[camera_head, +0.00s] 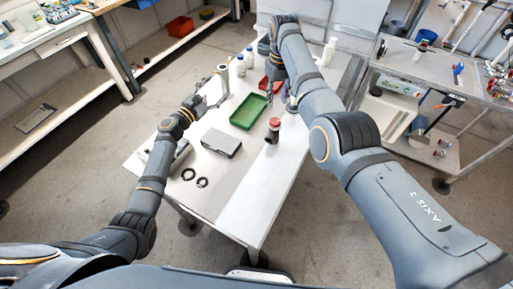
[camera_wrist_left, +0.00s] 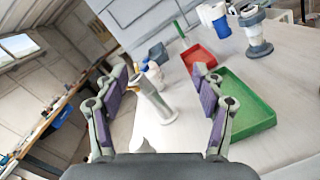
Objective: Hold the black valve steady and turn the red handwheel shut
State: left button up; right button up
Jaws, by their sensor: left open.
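A small dark piece with a red top (camera_head: 273,131) stands on the white table, right of the grey box; it may be the black valve with its red handwheel, but it is too small to tell. My left gripper (camera_head: 203,100) is apart from it, above the table's left side. In the left wrist view its purple-padded fingers (camera_wrist_left: 160,80) are spread wide. A pale metal post (camera_wrist_left: 155,100) shows between them, farther off; I cannot tell any contact. My right gripper (camera_head: 268,90) hangs over the far part of the table, partly hidden by my right arm; its jaws are unclear.
A green tray (camera_head: 249,110) and a red tray (camera_head: 270,86) lie mid-table, with white bottles with blue caps (camera_head: 240,65) behind. A grey box (camera_head: 221,142) and two black rings (camera_head: 188,174) lie nearer. The table's near end is clear. A cart (camera_head: 440,75) stands right.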

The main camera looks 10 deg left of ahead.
pick_arm(q)
jog(key=s+d+r+h, duration=0.1)
jog(key=d+r+h, duration=0.2)
jog(key=d+r, duration=0.6)
jog(key=n+g+y, duration=0.1)
jog(key=n+g, duration=0.1)
jog(key=n, duration=0.3)
send_near(275, 131)
jog(key=w+f, duration=0.2)
jog(key=f, duration=0.1)
jog(key=shift+w+f, duration=0.1)
jog(key=shift+f, duration=0.2)
jog(key=x, duration=1)
jog(key=shift+w, duration=0.35)
grip_shut()
